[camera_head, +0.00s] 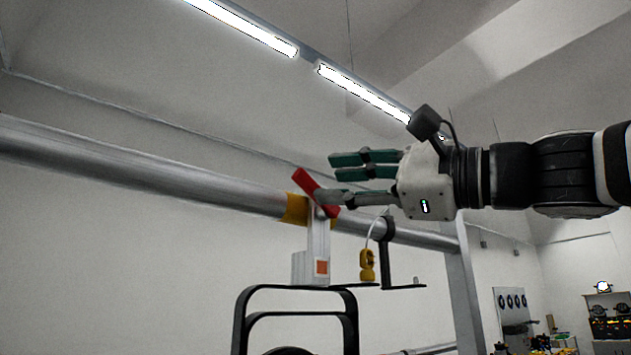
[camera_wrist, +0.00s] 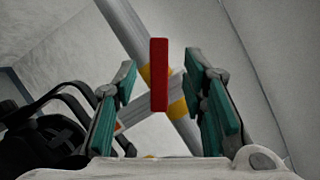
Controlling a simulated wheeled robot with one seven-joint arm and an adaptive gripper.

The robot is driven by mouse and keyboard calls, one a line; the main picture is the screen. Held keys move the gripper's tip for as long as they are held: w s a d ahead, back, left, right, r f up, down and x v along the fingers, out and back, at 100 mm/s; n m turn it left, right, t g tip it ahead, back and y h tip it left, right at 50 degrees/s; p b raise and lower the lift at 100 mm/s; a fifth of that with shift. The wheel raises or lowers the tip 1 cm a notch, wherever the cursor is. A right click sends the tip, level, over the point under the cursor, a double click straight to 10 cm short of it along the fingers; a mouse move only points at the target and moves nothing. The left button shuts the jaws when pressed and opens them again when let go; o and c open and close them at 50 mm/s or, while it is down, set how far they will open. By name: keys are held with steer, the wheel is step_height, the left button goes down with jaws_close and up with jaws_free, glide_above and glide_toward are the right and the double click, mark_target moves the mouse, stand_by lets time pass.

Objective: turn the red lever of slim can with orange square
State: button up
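The red lever (camera_head: 315,192) sits tilted on top of a pale clamp (camera_head: 318,235) at a metal pipe. Below it, a light block carries an orange square (camera_head: 322,267). My gripper (camera_head: 328,180) comes in from the right, its fingertips close to the lever in the head view. In the wrist view, my gripper (camera_wrist: 160,68) is open, and the red lever (camera_wrist: 159,75) shows upright between its two teal-padded fingers, with space on both sides. I cannot tell whether a finger touches the lever in the head view.
The thick pipe (camera_head: 150,165) runs across, with yellow bands (camera_head: 295,208) beside the clamp. A yellow hook piece (camera_head: 367,265) on a cable and a black bracket (camera_head: 387,255) hang right of the clamp. A black yoke (camera_head: 300,290) is below. Free air lies above the pipe.

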steer(key=v, duration=0.6)
